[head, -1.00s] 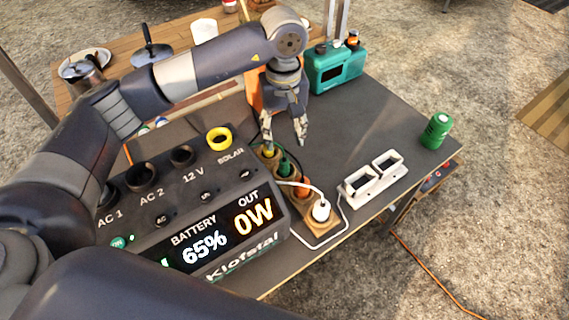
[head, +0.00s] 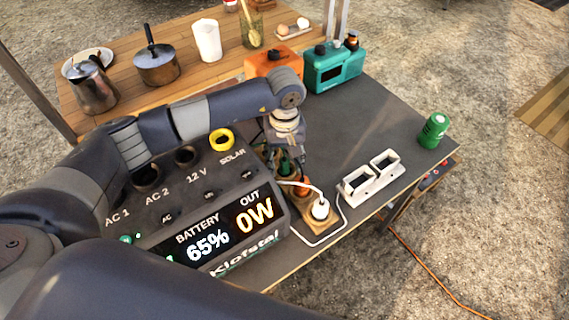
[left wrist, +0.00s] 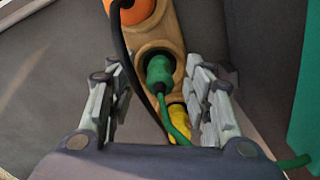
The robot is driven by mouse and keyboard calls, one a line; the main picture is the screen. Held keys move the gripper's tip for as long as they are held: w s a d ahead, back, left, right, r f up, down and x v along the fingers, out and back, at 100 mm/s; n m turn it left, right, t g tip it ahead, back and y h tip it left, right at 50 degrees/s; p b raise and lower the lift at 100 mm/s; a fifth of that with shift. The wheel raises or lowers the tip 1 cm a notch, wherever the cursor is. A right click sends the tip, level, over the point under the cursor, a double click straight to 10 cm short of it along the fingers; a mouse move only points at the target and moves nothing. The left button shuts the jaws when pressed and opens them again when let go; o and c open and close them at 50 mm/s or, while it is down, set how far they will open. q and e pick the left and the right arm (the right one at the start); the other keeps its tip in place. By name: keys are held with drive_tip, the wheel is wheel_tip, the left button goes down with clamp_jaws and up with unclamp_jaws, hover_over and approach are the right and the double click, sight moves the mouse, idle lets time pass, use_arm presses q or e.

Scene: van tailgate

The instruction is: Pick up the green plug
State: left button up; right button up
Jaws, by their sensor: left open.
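The green plug (left wrist: 160,72) stands in a round hole of the wooden holder (left wrist: 157,25) in the left wrist view, with a green cord trailing from it. In the head view the green plug (head: 285,164) is partly hidden by my left gripper (head: 287,160). In the left wrist view my left gripper (left wrist: 160,95) is open, with one finger on each side of the green plug and visible gaps to it. A yellow plug (left wrist: 179,122) and an orange plug (left wrist: 132,10) sit in the holder on either side of the green one. My right gripper does not show.
The power station (head: 205,215) stands left of the holder. A white plug (head: 320,208) with a white cord is at the holder's near end. A white double socket (head: 370,178) and a green can (head: 434,131) are to the right. A black cord (left wrist: 135,75) passes beside the green plug.

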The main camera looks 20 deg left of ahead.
sight(284, 157)
use_arm(q)
clamp_jaws()
wheel_tip(284, 157, up, 9)
drive_tip(key=shift+r+b, duration=0.1)
drive_tip(key=shift+b, duration=0.65)
wheel_tip(284, 157, up, 16)
drive_tip(key=p, duration=0.6)
drive_tip(key=shift+p, duration=0.4)
